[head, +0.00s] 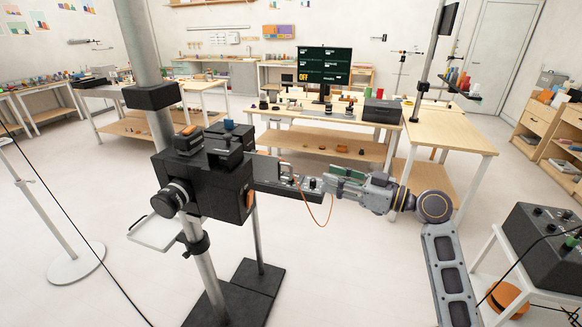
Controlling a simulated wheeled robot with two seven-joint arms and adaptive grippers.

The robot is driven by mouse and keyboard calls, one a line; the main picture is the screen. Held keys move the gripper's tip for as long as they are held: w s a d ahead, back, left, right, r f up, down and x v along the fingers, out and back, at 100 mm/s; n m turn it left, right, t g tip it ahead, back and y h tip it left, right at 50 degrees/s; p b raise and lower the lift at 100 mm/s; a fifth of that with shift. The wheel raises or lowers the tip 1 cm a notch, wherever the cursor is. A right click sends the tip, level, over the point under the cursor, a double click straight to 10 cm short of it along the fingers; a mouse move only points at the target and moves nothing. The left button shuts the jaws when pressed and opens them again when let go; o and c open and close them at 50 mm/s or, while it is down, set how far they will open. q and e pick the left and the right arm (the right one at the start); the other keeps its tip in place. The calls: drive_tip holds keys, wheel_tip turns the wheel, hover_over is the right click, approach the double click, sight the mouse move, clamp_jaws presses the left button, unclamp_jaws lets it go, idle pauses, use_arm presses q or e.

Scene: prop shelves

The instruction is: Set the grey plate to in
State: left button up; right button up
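A black box-shaped device (205,182) is mounted on a metal stand left of centre. A dark grey plate-like bar (272,178) sticks out of its right side, with small fittings on it and a thin orange cable (331,212) hanging below. A pale grey flat plate (150,236) shows at the lower left of the device; I cannot tell which is the grey plate named. My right gripper (328,181) comes in from the right, its fingers at the bar's outer end. The fingers overlap the bar, so contact and opening are unclear. My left gripper is not in view.
A black control box (545,240) sits on a white stand at the right, with an orange round thing (508,298) below. A white round base (77,264) stands at left. Open floor lies between.

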sight(291, 166)
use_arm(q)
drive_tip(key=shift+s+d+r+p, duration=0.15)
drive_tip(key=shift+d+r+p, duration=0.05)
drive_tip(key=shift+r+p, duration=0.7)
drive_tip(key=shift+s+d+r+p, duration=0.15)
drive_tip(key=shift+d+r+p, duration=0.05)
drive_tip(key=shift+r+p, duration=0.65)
use_arm(e)
drive_tip(key=shift+x, duration=6.6)
clamp_jaws()
